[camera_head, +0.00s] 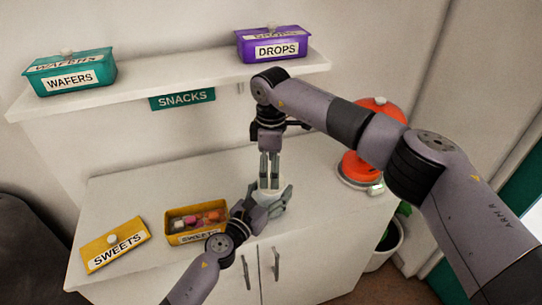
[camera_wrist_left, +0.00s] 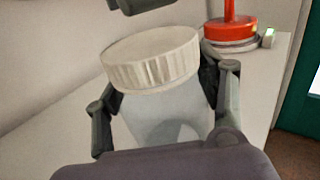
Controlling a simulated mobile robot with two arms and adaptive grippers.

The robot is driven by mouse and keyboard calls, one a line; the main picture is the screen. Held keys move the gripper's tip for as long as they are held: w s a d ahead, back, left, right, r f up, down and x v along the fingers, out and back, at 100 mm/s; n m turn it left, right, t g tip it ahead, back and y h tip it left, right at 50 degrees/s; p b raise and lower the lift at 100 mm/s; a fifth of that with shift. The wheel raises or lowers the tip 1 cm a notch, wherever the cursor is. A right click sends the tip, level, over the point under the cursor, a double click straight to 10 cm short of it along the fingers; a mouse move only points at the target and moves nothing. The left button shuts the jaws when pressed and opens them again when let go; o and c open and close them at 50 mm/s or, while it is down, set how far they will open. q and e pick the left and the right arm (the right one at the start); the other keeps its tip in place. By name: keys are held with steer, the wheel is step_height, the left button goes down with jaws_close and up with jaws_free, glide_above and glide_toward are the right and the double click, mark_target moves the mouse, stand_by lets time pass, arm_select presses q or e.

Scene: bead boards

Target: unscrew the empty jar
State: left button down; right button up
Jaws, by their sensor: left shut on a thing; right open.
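The jar (camera_wrist_left: 165,115) is pale and see-through, with a white ribbed lid (camera_wrist_left: 152,62) seated on top; no contents show inside it. In the left wrist view it stands between the fingers of my left gripper (camera_head: 268,203), which is shut on its body. In the head view the jar is mostly hidden by both grippers, over the right part of the white cabinet top. My right gripper (camera_head: 269,183) points down from above at the lid with its fingers open. Whether its fingers touch the lid cannot be told.
An open yellow SWEETS box (camera_head: 187,238) with several sweets stands left of my left gripper, its lid (camera_head: 115,246) farther left. A red device (camera_head: 364,168) stands at the right. The shelf (camera_head: 190,76) above holds a teal WAFERS box (camera_head: 90,86) and purple DROPS box (camera_head: 295,40).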

steer(key=shift+f, duration=1.75)
steer(key=shift+c, duration=0.5)
